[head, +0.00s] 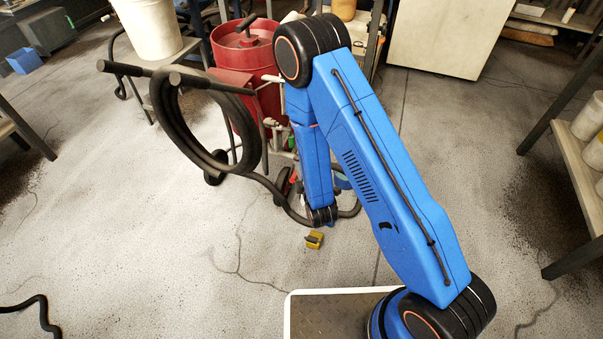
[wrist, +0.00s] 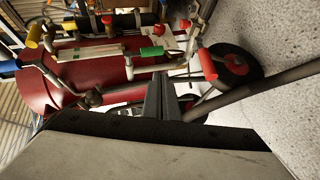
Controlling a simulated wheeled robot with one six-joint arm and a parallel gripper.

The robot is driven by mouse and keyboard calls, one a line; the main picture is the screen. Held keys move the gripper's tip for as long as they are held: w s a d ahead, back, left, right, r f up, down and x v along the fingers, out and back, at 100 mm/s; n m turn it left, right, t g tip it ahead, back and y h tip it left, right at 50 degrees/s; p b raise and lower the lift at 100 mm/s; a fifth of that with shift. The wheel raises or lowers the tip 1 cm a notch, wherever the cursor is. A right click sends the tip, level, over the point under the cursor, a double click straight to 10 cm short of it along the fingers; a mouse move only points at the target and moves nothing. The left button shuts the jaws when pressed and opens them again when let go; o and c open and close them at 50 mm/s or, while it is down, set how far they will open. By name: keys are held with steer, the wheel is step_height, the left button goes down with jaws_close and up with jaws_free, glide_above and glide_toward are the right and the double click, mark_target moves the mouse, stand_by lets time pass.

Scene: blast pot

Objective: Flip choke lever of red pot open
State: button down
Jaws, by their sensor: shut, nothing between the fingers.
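The red pot (head: 228,52) stands behind my arm in the head view, partly covered by it. In the wrist view the red pot (wrist: 75,75) appears turned on its side, with pipes and valves along it. A green handle (wrist: 152,52), a red handle (wrist: 208,65) and a yellow handle (wrist: 35,36) show there. I cannot tell which is the choke lever or how it is set. My gripper (wrist: 160,76) is shut and empty, its fingertips near the pipework below the green handle. Whether it touches anything is unclear. My gripper is hidden in the head view.
A coiled black hose (head: 190,115) hangs at the pot's left. A black wheel (wrist: 235,68) and a dark bar (wrist: 265,88) lie right of my fingers. Shelving (head: 575,160) stands right; the floor between is clear.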

steer(key=shift+v, duration=1.45)
steer(key=shift+w, duration=0.1)
steer(key=w+d+r+m+g+h, duration=0.1)
steer(key=w+d+r+m, duration=0.15)
steer(key=r, duration=0.45)
steer(key=w+d+r+m+g, duration=0.1)
steer(key=d+r+m+g, duration=0.1)
steer(key=d+r+m, duration=0.3)
steer(key=s+d+r+m+g, duration=0.1)
steer(key=s+d+r+m, duration=0.15)
steer(key=r, duration=0.45)
steer(key=s+d+r+m+g, duration=0.1)
steer(key=s+d+r, duration=0.3)
steer(key=r, duration=0.3)
steer(key=s+d+r+m+g+h, duration=0.1)
steer(key=s+d+r, duration=0.3)
steer(key=s, duration=0.5)
steer(key=s+d+r+m+g+h, duration=0.1)
steer(key=s+d+r+m, duration=0.3)
steer(key=s, duration=0.6)
steer(key=s+d+r+m+g, duration=0.2)
steer(key=s+d+r, duration=0.2)
steer(key=s, duration=0.6)
steer(key=shift+d+r+m+h, duration=0.3)
steer(key=shift+d+m+h, duration=0.1)
steer(key=shift+d, duration=0.45)
